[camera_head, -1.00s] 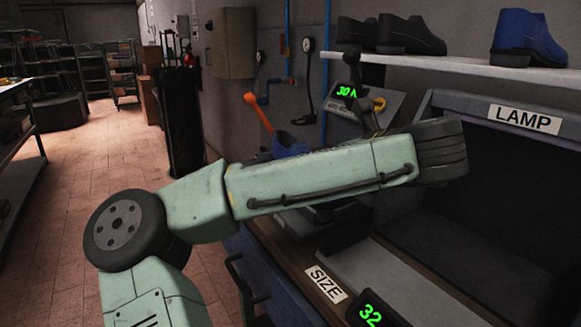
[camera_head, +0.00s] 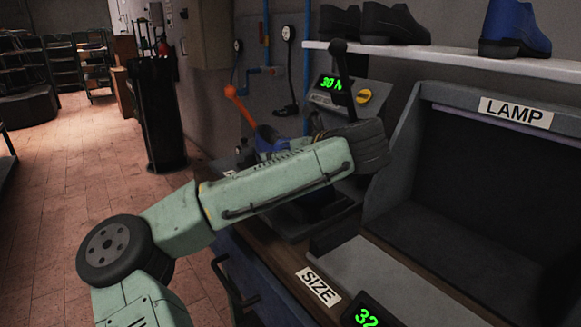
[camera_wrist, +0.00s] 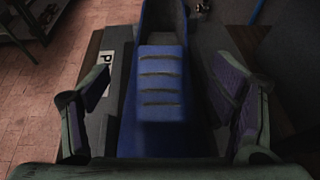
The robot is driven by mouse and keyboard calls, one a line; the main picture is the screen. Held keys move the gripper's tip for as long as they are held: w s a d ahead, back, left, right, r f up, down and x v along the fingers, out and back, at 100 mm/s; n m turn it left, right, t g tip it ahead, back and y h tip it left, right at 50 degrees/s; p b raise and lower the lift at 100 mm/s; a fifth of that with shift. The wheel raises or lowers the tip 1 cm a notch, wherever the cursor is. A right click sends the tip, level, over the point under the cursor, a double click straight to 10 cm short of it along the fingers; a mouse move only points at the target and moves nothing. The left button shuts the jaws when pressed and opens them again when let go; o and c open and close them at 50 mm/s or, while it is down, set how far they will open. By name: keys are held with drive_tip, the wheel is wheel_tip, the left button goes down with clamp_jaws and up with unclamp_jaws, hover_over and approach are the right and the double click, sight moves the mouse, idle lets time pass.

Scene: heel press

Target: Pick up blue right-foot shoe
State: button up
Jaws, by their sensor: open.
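A blue shoe (camera_wrist: 162,75) with ridged lacing fills the middle of the wrist view. My gripper (camera_wrist: 166,88) is open, with one finger on each side of the shoe; I see gaps, so it does not look gripped. In the head view a blue shoe (camera_head: 268,138) shows partly behind my arm, at the press station with the orange lever; my gripper is hidden there. Another blue shoe (camera_head: 514,30) stands on the shelf at upper right. I cannot tell left foot from right foot.
Black shoes (camera_head: 393,24) stand on the shelf (camera_head: 440,58) beside the blue one. A dark lamp box (camera_head: 470,170) stands at right.

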drive_tip(key=shift+x, duration=1.4)
drive_tip(key=shift+c, duration=0.4)
drive_tip(key=c, duration=1.6)
